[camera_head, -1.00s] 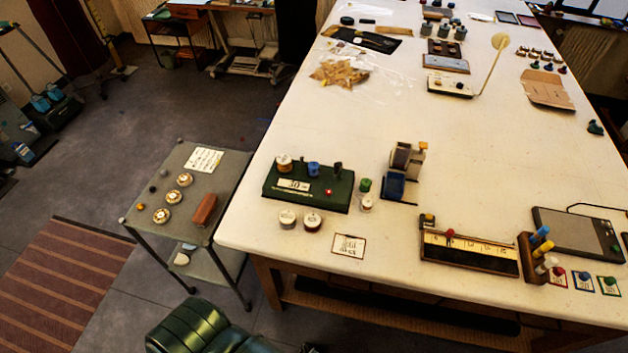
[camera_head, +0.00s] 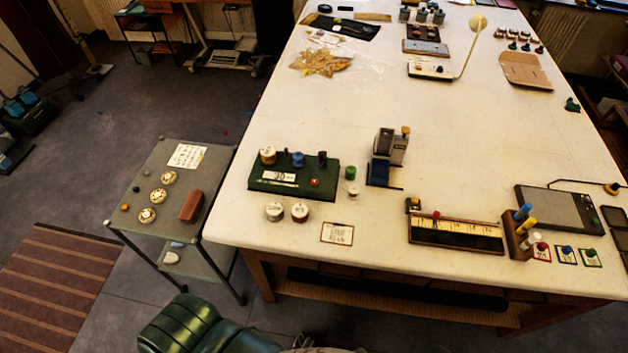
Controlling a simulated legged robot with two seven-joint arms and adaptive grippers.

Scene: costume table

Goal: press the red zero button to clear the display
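A dark green box (camera_head: 328,189) sits on the near left part of the white table. A small red button (camera_head: 314,182) is on the right part of its face. A white display plate (camera_head: 278,177) with dark figures is to the left of the button; the figures are too small to read surely. A white spool (camera_head: 268,155), a blue knob (camera_head: 298,159) and a dark post (camera_head: 322,159) stand along the box's back edge. Neither of my grippers is in view, and nothing touches the button.
Two white spools (camera_head: 274,211) and a framed card (camera_head: 337,232) lie in front of the box. A green-topped spool (camera_head: 350,173) and a blue-grey device (camera_head: 386,160) stand to its right. A grey trolley (camera_head: 150,239) stands left of the table (camera_head: 430,125). A green padded seat (camera_head: 185,325) is below.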

